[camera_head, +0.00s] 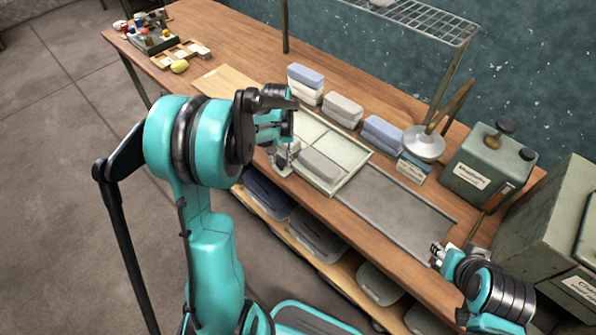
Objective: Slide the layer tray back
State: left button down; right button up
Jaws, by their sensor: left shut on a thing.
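The layer tray (352,178), a pale, shallow tray with dividers, lies on the wooden table in the middle of the view. A grey block (321,166) lies in its near right compartment. Another grey block shows partly behind my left gripper (282,163). This gripper points down at the tray's near left edge and is shut there, seemingly on the rim; its fingertips are partly hidden. My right gripper (440,254) is low at the right, by the near end of a grey flat panel (395,207). Its finger opening is too small to make out.
Stacked blue and white blocks (306,82) and more blocks (383,134) line the table behind the tray. A metal lamp-like dish (424,146) and a green canister (488,168) stand at the right. A shelf with grey bins (316,237) runs below. The grey panel is bare.

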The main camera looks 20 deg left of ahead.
pick_arm(q)
jog(key=shift+w+a, duration=0.25)
jog(key=shift+a, duration=0.55)
jog(key=shift+w+a, duration=0.25)
jog(key=shift+a, duration=0.5)
jog(key=shift+w+a, duration=0.25)
jog(key=shift+a, duration=0.55)
jog(key=c, duration=1.2)
grip_release()
jog(key=shift+a, duration=0.2)
jog(key=shift+r, duration=0.1)
jog(key=shift+r, duration=0.3)
notch_tip(320, 180, up, 11)
jog(key=shift+r, duration=0.1)
